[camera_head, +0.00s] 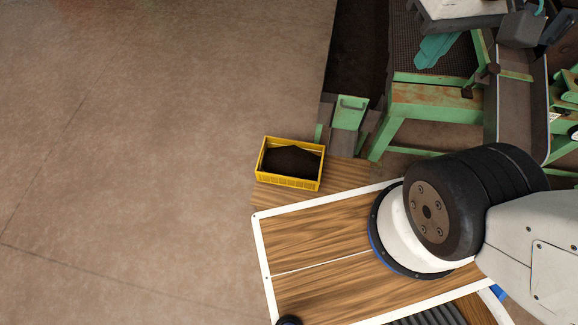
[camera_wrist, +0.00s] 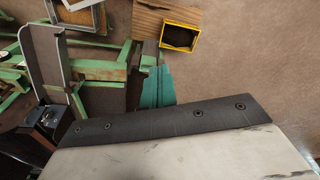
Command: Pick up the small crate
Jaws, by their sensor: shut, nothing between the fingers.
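The small crate (camera_head: 287,182) is yellow, open-topped and holds dark material. In the head view it stands upright near the middle, on the far end of a brown wooden surface. It also shows at the top of the wrist view, where its yellow wall (camera_wrist: 179,48) is seen small and far off. The crate is unobstructed in both views.
A green metal frame (camera_head: 430,98) with dark belts stands right of the crate. A pale block with a black edge strip (camera_wrist: 190,120) fills the lower wrist view. Bare floor (camera_head: 130,150) lies left of the crate.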

